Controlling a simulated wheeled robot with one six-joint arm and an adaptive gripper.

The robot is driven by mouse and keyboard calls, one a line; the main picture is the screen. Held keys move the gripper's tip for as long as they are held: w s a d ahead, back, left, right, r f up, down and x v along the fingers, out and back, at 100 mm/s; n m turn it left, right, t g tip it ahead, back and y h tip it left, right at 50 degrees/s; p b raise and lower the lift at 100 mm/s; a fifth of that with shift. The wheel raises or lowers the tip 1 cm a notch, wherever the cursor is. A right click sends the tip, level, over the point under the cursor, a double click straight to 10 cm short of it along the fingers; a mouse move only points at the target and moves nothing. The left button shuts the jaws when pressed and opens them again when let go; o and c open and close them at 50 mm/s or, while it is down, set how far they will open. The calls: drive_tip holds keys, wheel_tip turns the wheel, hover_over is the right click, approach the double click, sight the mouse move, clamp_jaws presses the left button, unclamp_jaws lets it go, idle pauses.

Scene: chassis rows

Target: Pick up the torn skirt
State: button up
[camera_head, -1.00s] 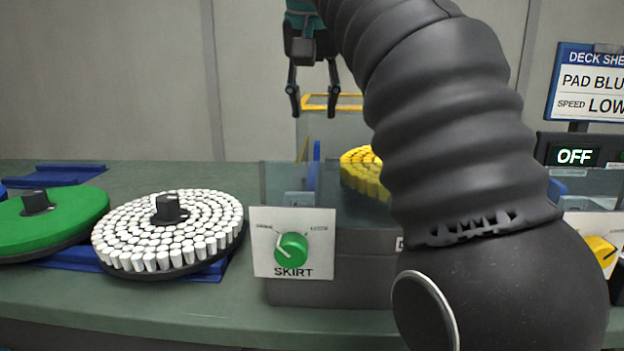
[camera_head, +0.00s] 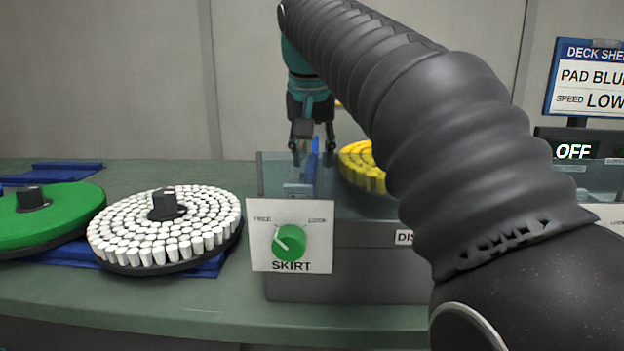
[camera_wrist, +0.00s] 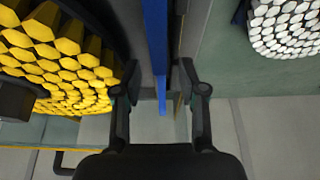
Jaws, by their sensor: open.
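A thin blue strip (camera_head: 313,172), which looks like the skirt, stands on edge at the left end of a grey box-like unit. No tear can be made out. In the wrist view the blue strip (camera_wrist: 156,45) runs lengthwise between my fingers. My gripper (camera_head: 313,149) is open, pointing down, with its fingertips around the strip's upper edge. In the wrist view a gap shows on each side of the strip, between it and my gripper's fingers (camera_wrist: 160,76). The SKIRT panel (camera_head: 268,215) has a green knob (camera_head: 289,243) turned toward the FREE side.
A yellow-bristled disc (camera_head: 361,168) sits close right of the strip. A white-bristled disc (camera_head: 140,245) and a green pad (camera_head: 60,220) lie on the bench at left. Clear guard panels (camera_head: 275,172) stand by the strip. A display (camera_head: 574,151) reads OFF.

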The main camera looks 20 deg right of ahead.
drive_tip(key=shift+f, duration=0.15)
clamp_jaws()
